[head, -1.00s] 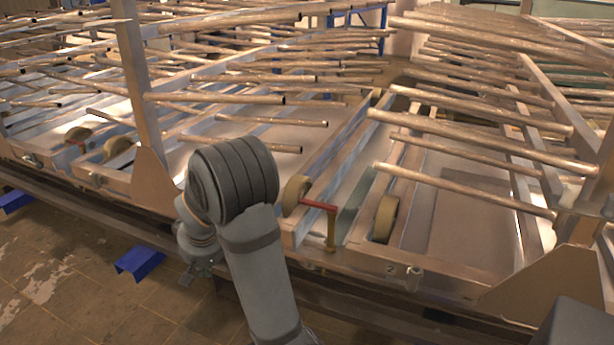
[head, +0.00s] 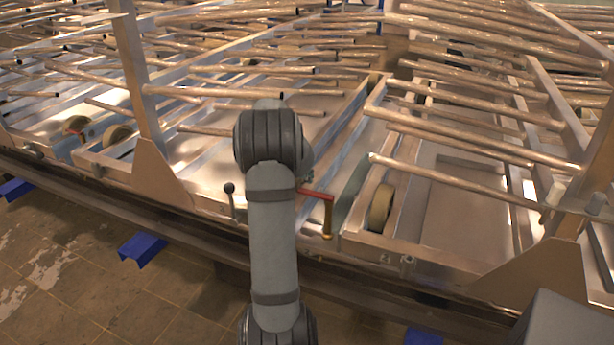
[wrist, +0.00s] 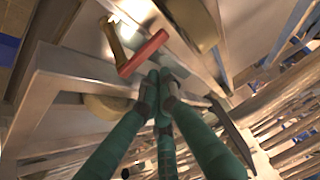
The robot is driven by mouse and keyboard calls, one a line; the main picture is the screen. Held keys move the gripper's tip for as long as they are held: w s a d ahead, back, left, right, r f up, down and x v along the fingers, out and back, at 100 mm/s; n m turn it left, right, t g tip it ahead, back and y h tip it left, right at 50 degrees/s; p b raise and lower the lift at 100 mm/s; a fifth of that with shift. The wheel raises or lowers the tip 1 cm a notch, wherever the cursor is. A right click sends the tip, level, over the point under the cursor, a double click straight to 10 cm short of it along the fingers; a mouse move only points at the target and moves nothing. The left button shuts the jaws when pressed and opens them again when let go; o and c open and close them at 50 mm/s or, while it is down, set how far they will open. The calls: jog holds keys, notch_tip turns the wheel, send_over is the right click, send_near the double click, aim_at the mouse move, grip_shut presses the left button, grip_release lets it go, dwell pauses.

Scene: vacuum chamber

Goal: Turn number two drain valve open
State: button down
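A valve with a red handle (head: 316,194) and an upright brass stem (head: 328,218) stands at the front edge of the metal frame in the head view, just right of my arm. In the wrist view, the red handle (wrist: 143,54) and brass stem (wrist: 113,40) lie just beyond my fingertips. My gripper (wrist: 160,82) has green fingers whose grey tips are drawn together, with nothing visible between them. The tips are close to the handle; contact cannot be told. In the head view, my gripper is hidden behind my arm. No number is readable on the valve.
A black-knobbed lever (head: 229,195) stands left of my arm. A wheel (head: 381,207) sits right of the valve. Several long pipes (head: 450,180) overhang the frame. The front rail (head: 180,210) borders open floor.

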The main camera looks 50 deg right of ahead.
aim_at(316, 195)
jog(key=x, duration=0.7)
